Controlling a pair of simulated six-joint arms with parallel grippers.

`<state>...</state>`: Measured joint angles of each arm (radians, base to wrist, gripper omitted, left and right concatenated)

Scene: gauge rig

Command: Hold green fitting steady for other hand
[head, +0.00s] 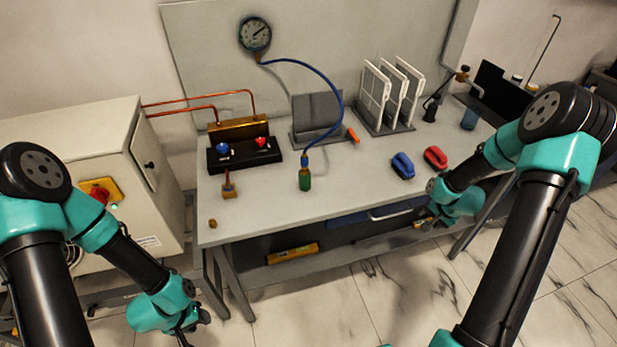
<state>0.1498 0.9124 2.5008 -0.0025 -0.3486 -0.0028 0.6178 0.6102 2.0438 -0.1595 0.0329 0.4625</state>
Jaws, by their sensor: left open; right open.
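The green fitting (305,181) stands upright near the front middle of the workbench. The end of a blue hose (335,85) meets its top; whether they are joined is too small to tell. The hose arcs up to a round gauge (255,34) on the back panel. My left gripper (194,326) is open and empty, low in front of the bench and well left of the fitting. My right gripper (421,224) is open and empty by the bench's front edge, right of the fitting. Neither touches the fitting.
A black valve block (243,154) with blue and red handles stands left of the fitting, with a small brass piece (229,190) in front. Blue (402,166) and red (436,157) clamp-like items lie to the right. White racks (388,95) stand behind. The front bench top is mostly clear.

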